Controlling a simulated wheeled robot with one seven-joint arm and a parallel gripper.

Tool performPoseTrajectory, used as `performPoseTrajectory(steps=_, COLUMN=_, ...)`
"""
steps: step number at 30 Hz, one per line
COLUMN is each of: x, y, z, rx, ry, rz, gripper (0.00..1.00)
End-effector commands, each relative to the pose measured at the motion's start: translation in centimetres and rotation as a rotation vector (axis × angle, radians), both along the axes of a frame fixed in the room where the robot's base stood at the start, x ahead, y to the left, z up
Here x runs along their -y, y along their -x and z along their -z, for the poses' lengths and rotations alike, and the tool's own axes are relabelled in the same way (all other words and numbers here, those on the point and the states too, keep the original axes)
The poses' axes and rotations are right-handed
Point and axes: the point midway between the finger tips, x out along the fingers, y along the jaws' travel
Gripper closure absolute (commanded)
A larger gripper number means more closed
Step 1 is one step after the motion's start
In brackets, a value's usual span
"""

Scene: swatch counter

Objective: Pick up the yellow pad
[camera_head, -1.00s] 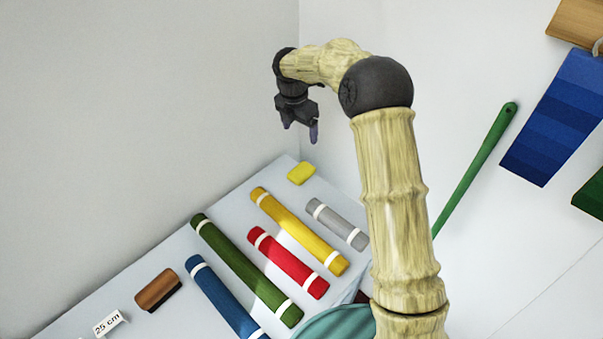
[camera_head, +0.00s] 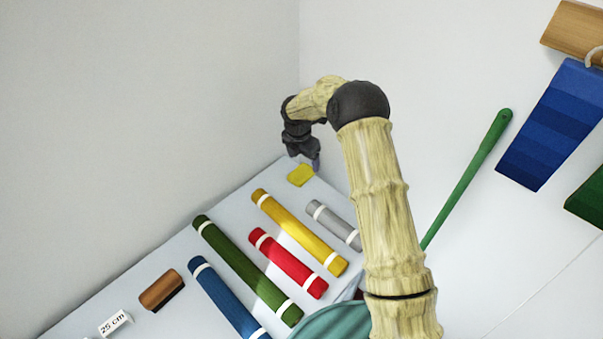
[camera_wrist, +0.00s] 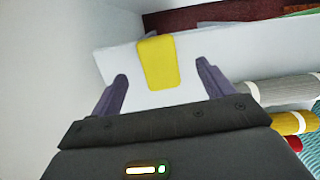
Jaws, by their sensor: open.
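The yellow pad (camera_head: 301,175) is a small flat block at the far corner of the grey counter. In the wrist view the yellow pad (camera_wrist: 159,63) shows ahead of my gripper, its near end between the two fingertips. My gripper (camera_head: 306,164) is just above the pad in the head view and covers a little of its far edge. In the wrist view my gripper (camera_wrist: 162,72) has its purple fingers apart, with nothing held. I cannot tell the exact height of the fingers over the pad.
A yellow roll (camera_head: 298,231), a grey roll (camera_head: 333,224), a red roll (camera_head: 288,263), a green roll (camera_head: 246,269) and a blue roll (camera_head: 226,298) lie nearer on the counter. A brown block (camera_head: 161,289) sits left. A wall stands close behind the pad.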

Motion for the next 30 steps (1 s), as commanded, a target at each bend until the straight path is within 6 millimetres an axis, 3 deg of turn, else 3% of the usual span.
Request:
performPoseTrajectory(steps=11, x=-0.1, y=0.1, z=0.4, rx=-0.001, ry=0.001, rz=-0.001, gripper=0.2)
performPoseTrajectory(steps=21, x=-0.7, y=0.2, z=4.7, rx=0.0, ry=0.0, rz=0.001, gripper=0.2)
performPoseTrajectory(steps=30, x=-0.6, y=0.2, z=5.4, rx=0.001, ry=-0.001, rz=0.001, gripper=0.2)
